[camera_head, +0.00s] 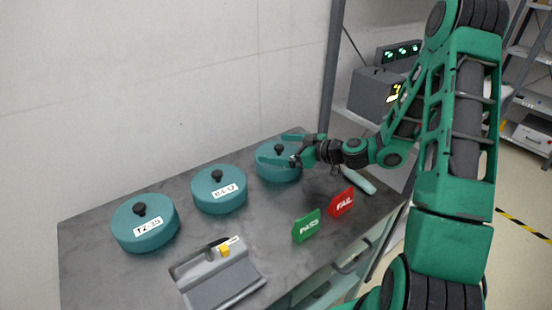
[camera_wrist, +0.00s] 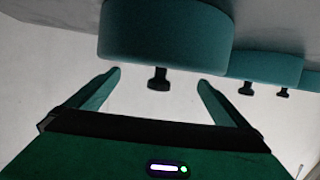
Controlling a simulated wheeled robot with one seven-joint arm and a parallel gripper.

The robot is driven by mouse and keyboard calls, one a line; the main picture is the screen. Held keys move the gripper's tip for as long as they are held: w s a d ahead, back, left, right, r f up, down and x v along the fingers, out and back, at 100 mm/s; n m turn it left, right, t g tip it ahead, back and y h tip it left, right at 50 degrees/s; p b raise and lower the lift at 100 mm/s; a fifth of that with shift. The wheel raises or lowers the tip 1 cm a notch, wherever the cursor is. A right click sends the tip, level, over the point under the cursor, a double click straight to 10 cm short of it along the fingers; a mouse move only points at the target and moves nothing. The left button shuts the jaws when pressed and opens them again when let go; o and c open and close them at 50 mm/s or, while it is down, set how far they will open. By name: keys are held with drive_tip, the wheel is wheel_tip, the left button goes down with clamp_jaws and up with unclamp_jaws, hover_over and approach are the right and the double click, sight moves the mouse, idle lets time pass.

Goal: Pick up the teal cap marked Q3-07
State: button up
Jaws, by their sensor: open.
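Three teal round caps with black knobs stand in a row on the dark cart top. The near left cap (camera_head: 145,233) has a label that seems to read T2-35. The middle cap (camera_head: 220,201) has a label too small to read surely. The far right cap (camera_head: 278,174) shows no readable label; my gripper partly covers it. My gripper (camera_head: 284,149) is open at this far cap, its fingers on either side of the black knob (camera_head: 280,150). In the wrist view the cap (camera_wrist: 165,32) and its knob (camera_wrist: 158,78) lie between the spread fingers, with a gap on both sides.
A green PASS sign (camera_head: 306,226) and a red FAIL sign (camera_head: 341,203) stand near the cart's front edge. A grey holder (camera_head: 219,280) with a yellow piece sits at front. A pale handle-like item (camera_head: 358,180) lies right. A grey post (camera_head: 332,70) rises behind.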

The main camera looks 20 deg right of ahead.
sight(270, 151)
drive_tip(key=shift+x, duration=2)
drive_tip(key=shift+d+f, duration=0.1)
drive_tip(key=shift+d, duration=0.05)
drive_tip(key=c, duration=2.5)
